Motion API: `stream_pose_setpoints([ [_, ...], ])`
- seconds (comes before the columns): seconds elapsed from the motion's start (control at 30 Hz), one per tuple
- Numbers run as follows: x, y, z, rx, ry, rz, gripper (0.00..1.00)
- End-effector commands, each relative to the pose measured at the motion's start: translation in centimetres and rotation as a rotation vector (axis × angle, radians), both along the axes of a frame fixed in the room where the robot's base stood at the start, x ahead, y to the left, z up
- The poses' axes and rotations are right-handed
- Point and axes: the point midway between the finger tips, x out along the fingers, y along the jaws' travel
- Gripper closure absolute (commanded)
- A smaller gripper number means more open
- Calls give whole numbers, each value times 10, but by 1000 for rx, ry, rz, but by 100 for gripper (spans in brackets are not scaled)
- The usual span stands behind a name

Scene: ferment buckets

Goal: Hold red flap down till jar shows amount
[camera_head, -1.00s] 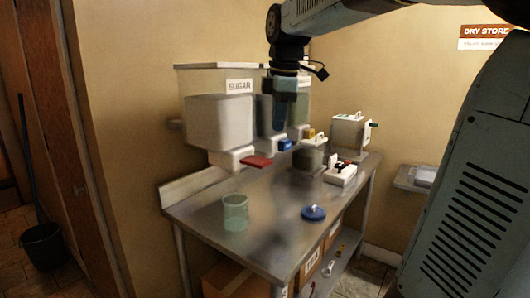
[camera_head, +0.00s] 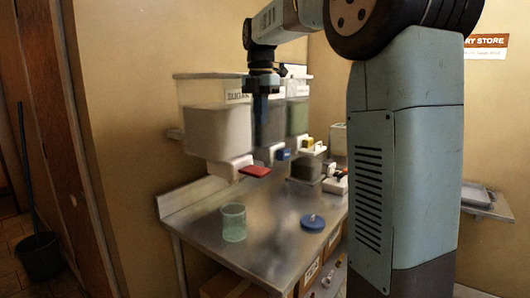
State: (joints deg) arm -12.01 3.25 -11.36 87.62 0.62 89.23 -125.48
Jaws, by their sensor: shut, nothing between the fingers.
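The red flap (camera_head: 255,171) sticks out from the white spout at the base of the bin labelled SUGAR (camera_head: 218,130). A greenish clear jar (camera_head: 233,222) stands upright on the steel table (camera_head: 190,220), toward its front left. It looks empty; I cannot read any amount on it. My gripper (camera_head: 262,142) points down, shut and empty, in front of the bins. It is above the red flap and apart from it in the picture. The dark fingers blend with the bin behind.
A blue flap (camera_head: 284,154) and a yellow flap (camera_head: 308,142) sit on the bins to the right. A blue lid (camera_head: 312,222) lies on the table right of the jar. My arm hides the table's right end.

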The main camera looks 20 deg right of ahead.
Motion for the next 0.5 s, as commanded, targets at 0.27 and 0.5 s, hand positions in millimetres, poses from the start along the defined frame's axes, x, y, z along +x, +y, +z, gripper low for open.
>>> stream_pose_setpoints([
  [0.27,-1,0,-32,0,3,-1,100],
  [0.5,-1,0,-75,0,4,-1,100],
])
